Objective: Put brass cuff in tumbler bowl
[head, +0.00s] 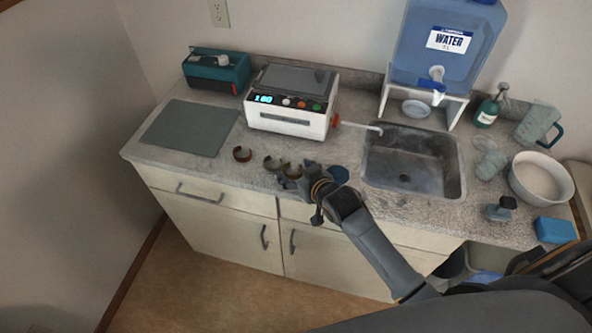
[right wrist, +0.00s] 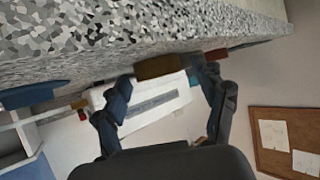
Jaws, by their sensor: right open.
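In the right wrist view a brass-brown cuff (right wrist: 158,66) sits on the counter edge side, between and just beyond the fingertips of my right gripper (right wrist: 165,80). The fingers are apart and nothing is gripped. In the head view my right gripper (head: 297,178) is low at the front counter edge, partly covering the nearest of a row of cuffs. A reddish cuff (head: 242,153) lies at the left of that row, with another cuff (head: 272,163) beside it. A white round bowl (head: 540,180) stands far right on the counter. My left gripper is not in view.
A white machine (head: 291,118) with a lit display stands behind the cuffs. A sink (head: 412,165) lies between them and the bowl. A grey mat (head: 190,128) lies left. A blue box (head: 555,230) stands before the bowl.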

